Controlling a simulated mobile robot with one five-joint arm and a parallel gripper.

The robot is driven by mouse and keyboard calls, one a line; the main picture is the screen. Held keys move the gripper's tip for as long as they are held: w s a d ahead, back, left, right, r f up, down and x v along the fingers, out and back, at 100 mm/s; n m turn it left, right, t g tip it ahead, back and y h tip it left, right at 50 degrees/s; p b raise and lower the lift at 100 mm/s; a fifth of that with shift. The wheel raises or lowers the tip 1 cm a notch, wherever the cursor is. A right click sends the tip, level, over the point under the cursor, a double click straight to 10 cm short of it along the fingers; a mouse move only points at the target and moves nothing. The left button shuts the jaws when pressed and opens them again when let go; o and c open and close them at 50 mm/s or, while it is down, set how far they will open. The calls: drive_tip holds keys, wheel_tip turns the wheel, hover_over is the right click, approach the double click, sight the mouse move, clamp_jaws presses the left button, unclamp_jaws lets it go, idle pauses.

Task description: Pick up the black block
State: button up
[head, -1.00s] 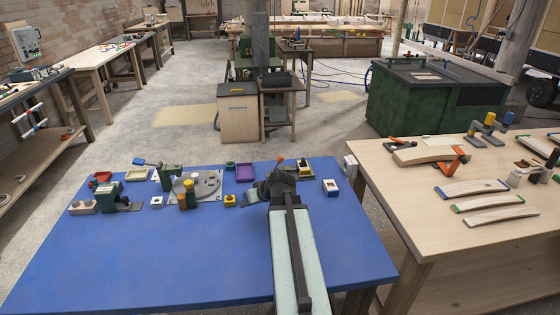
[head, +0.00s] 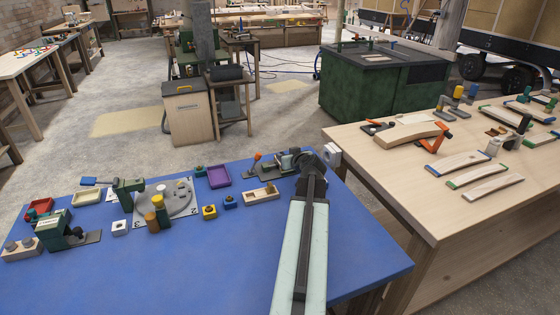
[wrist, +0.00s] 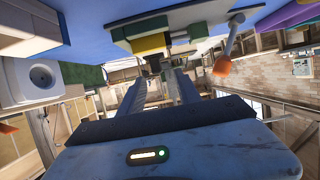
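I cannot clearly make out a black block in either view. A small dark piece (head: 271,187) sits at the right end of a wooden holder (head: 258,196); it is too small to tell what it is. My gripper (head: 312,160) is at the blue table's far right corner, to the right of that holder and beside a grey clamp (head: 277,166). In the wrist view my gripper's two fingers (wrist: 160,82) stand apart with nothing visible between them. The view there is upside down. My gripper may hide things behind it in the head view.
The blue table (head: 190,265) is clear in front. A yellow block (head: 209,212), a blue block (head: 230,202), a white block (head: 119,228) and a purple tray (head: 219,176) stand on it. A wooden table (head: 400,180) with curved pieces is at the right.

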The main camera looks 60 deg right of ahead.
drive_tip(key=x, duration=0.1)
drive_tip(key=b+x, duration=0.1)
drive_tip(key=x, duration=0.1)
drive_tip(key=b+x, duration=0.1)
drive_tip(key=x, duration=0.1)
drive_tip(key=shift+s+d+f, duration=0.1)
drive_tip(key=shift+s+f, duration=0.15)
drive_tip(key=shift+f, duration=0.1)
drive_tip(key=shift+r, duration=0.1)
